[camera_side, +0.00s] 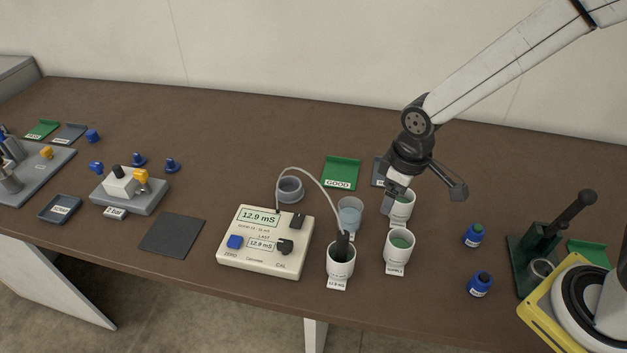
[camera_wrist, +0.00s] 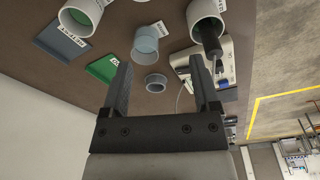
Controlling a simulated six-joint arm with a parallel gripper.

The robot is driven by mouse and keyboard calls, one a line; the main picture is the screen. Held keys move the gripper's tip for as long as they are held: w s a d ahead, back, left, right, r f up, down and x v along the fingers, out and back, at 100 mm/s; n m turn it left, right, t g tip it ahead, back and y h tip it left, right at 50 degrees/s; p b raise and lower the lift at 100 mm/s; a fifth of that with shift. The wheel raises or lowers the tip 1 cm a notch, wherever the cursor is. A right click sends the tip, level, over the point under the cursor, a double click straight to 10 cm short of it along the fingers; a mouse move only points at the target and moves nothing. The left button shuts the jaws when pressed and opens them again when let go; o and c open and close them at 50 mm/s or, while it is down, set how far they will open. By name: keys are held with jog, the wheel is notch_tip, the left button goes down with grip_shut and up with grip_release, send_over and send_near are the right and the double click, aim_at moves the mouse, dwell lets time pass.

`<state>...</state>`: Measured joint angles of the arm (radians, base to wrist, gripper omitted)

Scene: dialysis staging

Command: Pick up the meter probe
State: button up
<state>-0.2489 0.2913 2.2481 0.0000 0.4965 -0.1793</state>
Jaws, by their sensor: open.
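The meter probe (camera_side: 342,246) is a dark stick standing in a white cup (camera_side: 340,268) labelled 12.9 mS, in front of the cream meter's right side. A pale cable loops from it to the meter (camera_side: 262,243), which reads 12.9 mS. In the wrist view the probe (camera_wrist: 210,40) shows in its white cup (camera_wrist: 207,10), beyond the right finger. My gripper (camera_side: 422,197) is open and empty, above and to the right of the probe, near the rear white cup. In the wrist view my gripper (camera_wrist: 159,82) has its fingers wide apart with nothing between them.
A clear bluish cup (camera_side: 350,214) and a grey ring (camera_side: 290,189) stand behind the probe. White cups with green contents (camera_side: 398,249) stand to its right. Blue bottles (camera_side: 474,236) and a dark green press (camera_side: 541,250) are farther right. A dark mat (camera_side: 171,236) lies left of the meter.

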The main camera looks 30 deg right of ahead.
aim_at(343, 234)
jog(key=a+f+n, duration=0.1)
jog(key=a, duration=0.2)
jog(key=w+a+f+n, duration=0.1)
jog(key=a, duration=0.2)
jog(key=w+a+f+n+g, duration=0.1)
jog(key=a+n, duration=0.1)
jog(key=a, duration=0.1)
jog(key=shift+w+a+f, duration=0.15)
jog(key=shift+a+f, duration=0.05)
jog(key=shift+f, duration=1.35)
jog(key=shift+f, duration=2.6)
grip_shut()
